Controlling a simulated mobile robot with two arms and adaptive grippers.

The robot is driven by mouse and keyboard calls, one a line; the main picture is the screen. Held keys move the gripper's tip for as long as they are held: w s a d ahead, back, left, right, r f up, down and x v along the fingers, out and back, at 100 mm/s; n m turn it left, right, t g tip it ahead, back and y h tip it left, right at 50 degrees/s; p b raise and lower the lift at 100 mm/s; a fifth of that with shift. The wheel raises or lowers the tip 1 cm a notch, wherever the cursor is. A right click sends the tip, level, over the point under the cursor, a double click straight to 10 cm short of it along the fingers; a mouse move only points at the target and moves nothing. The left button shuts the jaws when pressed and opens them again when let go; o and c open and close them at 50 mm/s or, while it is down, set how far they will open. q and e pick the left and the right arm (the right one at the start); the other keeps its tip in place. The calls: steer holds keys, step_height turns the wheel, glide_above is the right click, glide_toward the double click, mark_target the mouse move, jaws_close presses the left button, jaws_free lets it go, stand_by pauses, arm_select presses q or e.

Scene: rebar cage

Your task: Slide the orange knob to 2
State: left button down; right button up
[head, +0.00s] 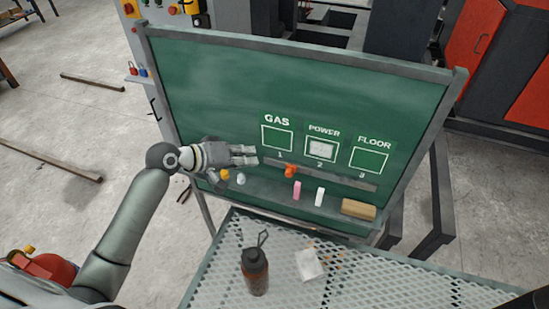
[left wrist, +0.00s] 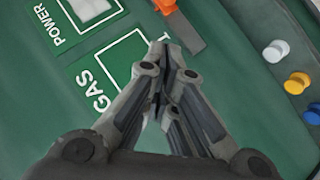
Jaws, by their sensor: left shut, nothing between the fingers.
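The orange knob (head: 290,171) sits on a grey slide rail (head: 335,181) on the green chalkboard, below and slightly right of the number 1. The number 2 (head: 320,164) is further right, under the POWER box (head: 321,149). My left gripper (head: 257,158) is shut and empty, in front of the board just left of the knob. In the left wrist view the knob (left wrist: 165,6) shows at the top edge, beyond the closed fingertips (left wrist: 160,50) and apart from them. My right gripper is not in view.
The board's ledge holds a pink chalk (head: 297,190), a white chalk (head: 320,197) and a wooden eraser (head: 358,209). Round yellow (head: 225,174) and white (head: 241,179) pieces lie near my left gripper. A dark bottle (head: 255,271) stands on the mesh table (head: 370,285) below.

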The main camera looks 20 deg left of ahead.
mark_target(290, 172)
arm_select(q)
steer(key=p+x, duration=0.1)
steer(key=x, duration=0.6)
steer(key=shift+w+f, duration=0.1)
steer(key=shift+w, duration=0.2)
steer(key=d+f, duration=0.1)
steer(key=d+f+p, duration=0.1)
steer(key=shift+s+d+f, duration=0.2)
steer(key=shift+d+f, duration=0.1)
steer(key=shift+f, duration=0.1)
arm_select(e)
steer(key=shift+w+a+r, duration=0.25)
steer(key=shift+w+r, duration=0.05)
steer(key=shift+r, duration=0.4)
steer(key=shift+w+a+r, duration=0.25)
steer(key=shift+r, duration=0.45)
